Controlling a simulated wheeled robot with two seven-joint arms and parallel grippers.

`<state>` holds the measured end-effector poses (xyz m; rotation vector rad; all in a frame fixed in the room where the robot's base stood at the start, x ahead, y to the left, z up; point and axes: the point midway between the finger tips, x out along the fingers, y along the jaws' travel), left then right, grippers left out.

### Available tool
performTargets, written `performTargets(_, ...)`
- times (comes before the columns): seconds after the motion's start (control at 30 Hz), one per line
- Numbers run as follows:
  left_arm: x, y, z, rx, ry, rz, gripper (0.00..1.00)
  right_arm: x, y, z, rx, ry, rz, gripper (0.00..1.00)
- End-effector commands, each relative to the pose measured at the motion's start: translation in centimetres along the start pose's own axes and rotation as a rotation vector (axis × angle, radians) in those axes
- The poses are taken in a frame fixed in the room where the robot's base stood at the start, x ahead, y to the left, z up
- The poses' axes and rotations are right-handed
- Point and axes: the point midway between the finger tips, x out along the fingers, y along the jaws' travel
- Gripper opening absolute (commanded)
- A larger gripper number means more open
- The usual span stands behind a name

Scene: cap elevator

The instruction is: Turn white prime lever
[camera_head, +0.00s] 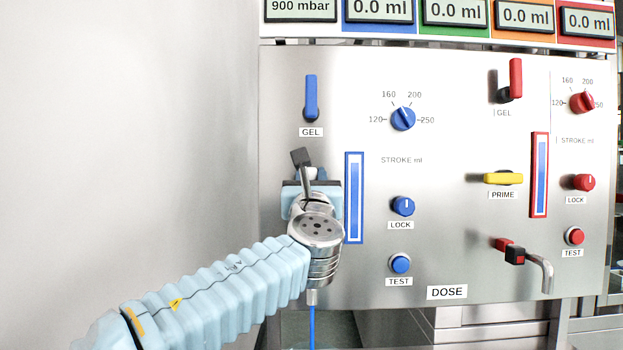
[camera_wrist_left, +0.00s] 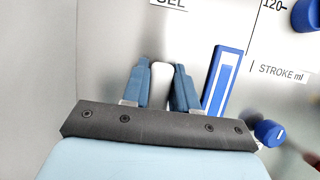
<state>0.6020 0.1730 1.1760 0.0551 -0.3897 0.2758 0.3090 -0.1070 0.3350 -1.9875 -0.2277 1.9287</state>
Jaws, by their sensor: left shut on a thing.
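The white prime lever (camera_wrist_left: 161,80) stands between the two blue fingers of my left gripper (camera_wrist_left: 161,90) in the left wrist view. The fingers are shut on it from both sides. The lever looks roughly upright there; its lower part is hidden behind the gripper's dark plate. In the head view my left gripper (camera_head: 306,180) is at the panel's left side, below the blue GEL lever (camera_head: 311,97). My wrist and hand hide most of the white lever and any label under it in that view. My right gripper is not in view.
The steel panel (camera_head: 450,130) carries a blue stroke knob (camera_head: 403,118), a blue LOCK knob (camera_head: 403,206) and a blue TEST button (camera_head: 400,263). A blue-framed strip (camera_head: 354,198) stands close right of my gripper. A yellow PRIME lever (camera_head: 503,178) lies horizontal further right.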

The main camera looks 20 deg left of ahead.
Motion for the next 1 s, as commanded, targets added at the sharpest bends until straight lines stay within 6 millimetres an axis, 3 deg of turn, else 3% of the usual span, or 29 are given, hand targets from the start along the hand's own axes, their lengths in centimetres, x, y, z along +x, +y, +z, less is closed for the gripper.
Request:
performTargets(0.03,0.0,0.0,0.0,0.0,0.0,0.0,0.18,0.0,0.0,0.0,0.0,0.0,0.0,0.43)
performTargets(0.17,0.0,0.0,0.0,0.0,0.0,0.0,0.0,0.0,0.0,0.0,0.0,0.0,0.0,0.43)
performTargets(0.57,-0.1,0.3,-0.2,-0.072,0.0,0.029,0.0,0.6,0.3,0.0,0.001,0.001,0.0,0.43)
performTargets(1.0,-0.2,1.9,-0.6,-0.407,-0.001,0.169,0.0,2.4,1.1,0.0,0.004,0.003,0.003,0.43)
